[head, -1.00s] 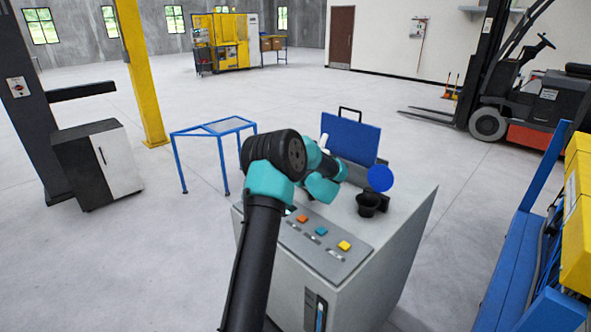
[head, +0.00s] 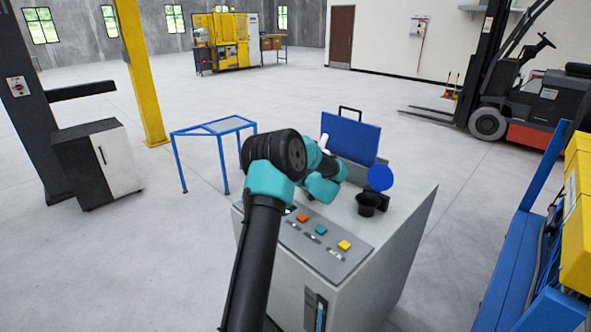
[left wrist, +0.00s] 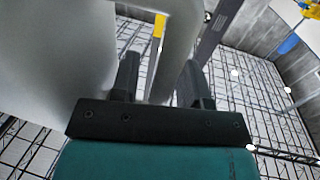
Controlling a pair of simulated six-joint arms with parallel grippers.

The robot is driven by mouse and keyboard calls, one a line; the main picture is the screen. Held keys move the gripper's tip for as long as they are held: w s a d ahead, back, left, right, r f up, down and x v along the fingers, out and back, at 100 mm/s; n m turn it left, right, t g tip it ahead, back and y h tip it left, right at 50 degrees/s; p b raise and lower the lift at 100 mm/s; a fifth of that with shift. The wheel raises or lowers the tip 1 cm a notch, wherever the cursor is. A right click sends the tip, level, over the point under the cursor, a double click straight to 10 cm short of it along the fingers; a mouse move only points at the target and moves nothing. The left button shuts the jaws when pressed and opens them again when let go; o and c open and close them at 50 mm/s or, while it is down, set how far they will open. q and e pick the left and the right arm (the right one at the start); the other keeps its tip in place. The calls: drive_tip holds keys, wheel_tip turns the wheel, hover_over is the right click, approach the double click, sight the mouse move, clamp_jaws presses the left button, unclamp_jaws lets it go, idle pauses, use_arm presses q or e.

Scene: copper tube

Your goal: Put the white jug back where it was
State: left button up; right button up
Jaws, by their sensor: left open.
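A large smooth whitish body, which looks like the white jug (left wrist: 60,50), fills the upper left of the left wrist view. A pale upright strip of it, perhaps the handle, shows between the fingers of my left gripper (left wrist: 160,78). The gripper is open, with one finger on each side of that strip; I cannot tell whether they touch it. In the head view my arm hides the gripper and most of the jug. Only a small white piece (head: 324,143) shows beside the blue panel. My right gripper is in neither view.
The grey cabinet (head: 395,240) carries a button panel (head: 325,244), a blue panel with a black handle (head: 350,138), a black cup (head: 367,204) and a blue disc (head: 380,178). A blue-framed table (head: 214,128) stands to the left.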

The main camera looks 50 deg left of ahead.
use_arm(q)
drive_tip(key=s+d, duration=0.1)
drive_tip(key=d, duration=1.1)
drive_tip(key=shift+s, duration=0.3)
drive_tip(key=shift+a, duration=0.1)
